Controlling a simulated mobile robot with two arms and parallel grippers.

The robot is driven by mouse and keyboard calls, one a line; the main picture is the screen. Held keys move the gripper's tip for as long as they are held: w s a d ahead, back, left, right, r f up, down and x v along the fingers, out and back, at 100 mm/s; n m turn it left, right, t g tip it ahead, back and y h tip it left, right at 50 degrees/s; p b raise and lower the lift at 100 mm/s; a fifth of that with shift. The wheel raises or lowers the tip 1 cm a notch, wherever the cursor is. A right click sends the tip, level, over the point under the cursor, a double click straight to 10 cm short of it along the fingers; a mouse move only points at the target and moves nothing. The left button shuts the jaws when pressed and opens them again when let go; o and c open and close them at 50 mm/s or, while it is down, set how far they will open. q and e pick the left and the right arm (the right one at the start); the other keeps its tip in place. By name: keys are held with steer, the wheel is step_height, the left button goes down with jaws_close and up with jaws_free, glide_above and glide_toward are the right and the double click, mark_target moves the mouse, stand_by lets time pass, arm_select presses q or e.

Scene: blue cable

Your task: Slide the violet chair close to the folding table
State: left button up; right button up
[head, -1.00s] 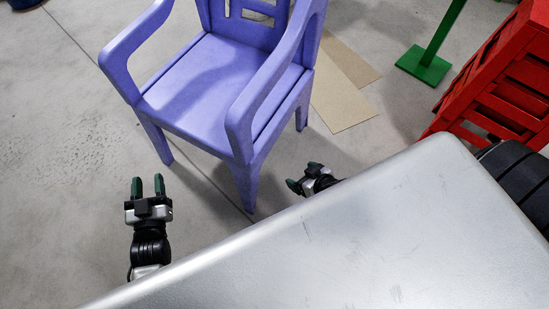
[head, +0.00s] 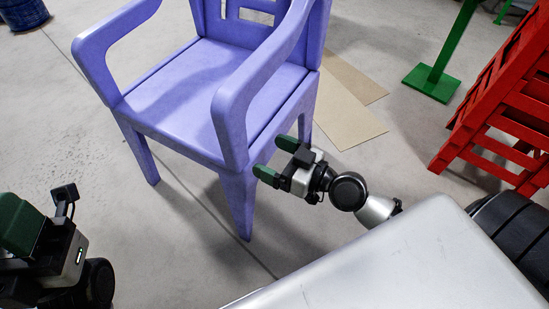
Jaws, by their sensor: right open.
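The violet chair (head: 205,95) stands upright on the floor at upper centre, with its back cut off by the top edge. My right gripper (head: 275,159) is open and empty, its green fingertips pointing left near the chair's front right leg and seat edge. I cannot tell whether they touch it. My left gripper (head: 30,235) is at the lower left, apart from the chair. Its jaw opening cannot be judged. A scratched silver surface (head: 400,270) fills the lower right. I cannot tell whether it is the folding table.
Red slatted furniture (head: 510,120) stands at the right, with a black tyre (head: 515,235) below it. A green post base (head: 432,82) and flat cardboard (head: 340,110) are behind the chair. A blue drum (head: 22,12) is at the far left. Floor left of the chair is clear.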

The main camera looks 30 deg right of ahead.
mark_target(243, 143)
steer(key=x, duration=1)
steer(key=shift+w+a+p, duration=0.2)
steer(key=shift+w+p, duration=0.1)
steer(key=shift+w, duration=0.1)
jaws_close()
